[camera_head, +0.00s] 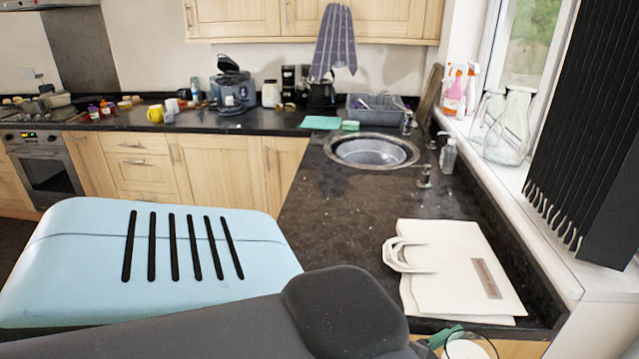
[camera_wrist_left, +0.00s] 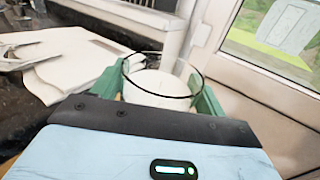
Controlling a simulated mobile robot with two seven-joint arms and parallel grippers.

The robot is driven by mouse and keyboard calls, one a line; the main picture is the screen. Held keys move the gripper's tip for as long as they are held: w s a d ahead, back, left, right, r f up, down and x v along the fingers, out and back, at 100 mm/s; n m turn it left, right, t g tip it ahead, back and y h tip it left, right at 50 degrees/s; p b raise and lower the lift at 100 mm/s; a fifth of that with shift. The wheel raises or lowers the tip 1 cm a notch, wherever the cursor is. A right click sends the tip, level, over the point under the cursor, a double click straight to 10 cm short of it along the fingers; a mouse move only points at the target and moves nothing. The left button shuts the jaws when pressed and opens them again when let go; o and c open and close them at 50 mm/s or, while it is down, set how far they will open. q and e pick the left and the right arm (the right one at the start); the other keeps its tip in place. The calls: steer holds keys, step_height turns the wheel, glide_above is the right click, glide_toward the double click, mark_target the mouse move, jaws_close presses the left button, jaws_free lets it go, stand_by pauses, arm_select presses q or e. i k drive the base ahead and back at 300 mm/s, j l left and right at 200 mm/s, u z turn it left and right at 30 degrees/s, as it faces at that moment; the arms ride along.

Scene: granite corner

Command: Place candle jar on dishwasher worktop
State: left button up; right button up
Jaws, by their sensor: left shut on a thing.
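The candle jar (camera_wrist_left: 160,88) is a clear glass with a dark rim and white wax inside. My left gripper (camera_wrist_left: 157,95) has its green fingers on either side of the jar and is shut on it. In the head view the jar (camera_head: 468,349) shows only in part at the bottom edge, by the near end of the black granite worktop (camera_head: 340,225). One green fingertip shows beside it; my dark arm link hides the rest of the gripper. I cannot tell which stretch is over the dishwasher. My right gripper is not in view.
A white bag (camera_head: 455,265) lies flat on the near worktop; it also shows in the wrist view (camera_wrist_left: 65,65). A round sink (camera_head: 371,151) is set in beyond it. A soap bottle (camera_head: 447,156) stands by the window. The worktop left of the bag is clear.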

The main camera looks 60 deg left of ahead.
mark_target(333, 234)
steer(key=u, duration=1.35)
steer(key=i+l, duration=0.2)
steer(key=l, duration=0.15)
steer(key=i+l, duration=0.15)
steer(key=l, duration=0.2)
steer(key=i, duration=0.55)
